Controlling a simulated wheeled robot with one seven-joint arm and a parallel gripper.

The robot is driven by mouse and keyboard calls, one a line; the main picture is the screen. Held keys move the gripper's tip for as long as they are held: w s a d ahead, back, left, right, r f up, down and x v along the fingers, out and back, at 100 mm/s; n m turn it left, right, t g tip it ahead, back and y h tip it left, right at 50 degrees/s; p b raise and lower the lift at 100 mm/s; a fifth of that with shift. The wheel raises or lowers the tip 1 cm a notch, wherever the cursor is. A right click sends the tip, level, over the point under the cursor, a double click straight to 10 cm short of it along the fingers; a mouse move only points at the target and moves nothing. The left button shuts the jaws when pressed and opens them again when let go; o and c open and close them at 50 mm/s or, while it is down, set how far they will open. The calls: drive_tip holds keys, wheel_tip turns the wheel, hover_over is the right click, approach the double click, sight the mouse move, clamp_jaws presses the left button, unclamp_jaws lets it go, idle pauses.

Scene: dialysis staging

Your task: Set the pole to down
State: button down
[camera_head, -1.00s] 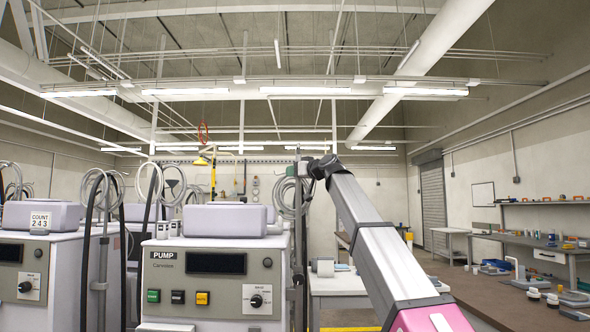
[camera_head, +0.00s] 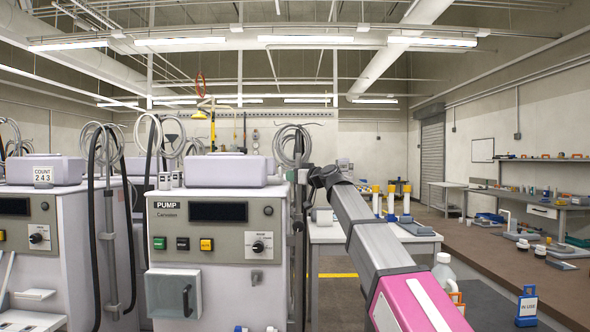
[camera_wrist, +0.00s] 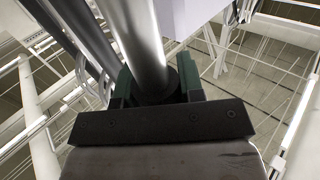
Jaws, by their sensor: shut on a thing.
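The pole (camera_wrist: 138,38) is a bright metal tube. In the wrist view it runs upward between the two dark green fingers of my gripper (camera_wrist: 155,85), which is shut around it. A dark collar sits on the pole at the fingers. In the head view my gripper (camera_head: 309,177) is at the right edge of the pump machine (camera_head: 222,220), about level with its top and below a coiled tube (camera_head: 292,142). The pole is hard to pick out there, among dark hoses and my arm.
Another machine (camera_head: 30,225) with a COUNT 243 sign stands at the left. Behind my arm is a white table (camera_head: 330,233) with bottles. A jug (camera_head: 444,273) and a blue IN USE sign (camera_head: 527,306) stand at right. A long workbench (camera_head: 560,270) runs along the right.

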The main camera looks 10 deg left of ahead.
drive_tip(key=c, duration=0.7)
unclamp_jaws()
drive_tip(key=shift+c, duration=0.2)
drive_tip(key=shift+d, duration=0.1)
drive_tip(key=v, duration=1)
drive_tip(key=shift+s+d, duration=0.2)
drive_tip(key=shift+s, duration=0.1)
drive_tip(key=shift+f, duration=0.1)
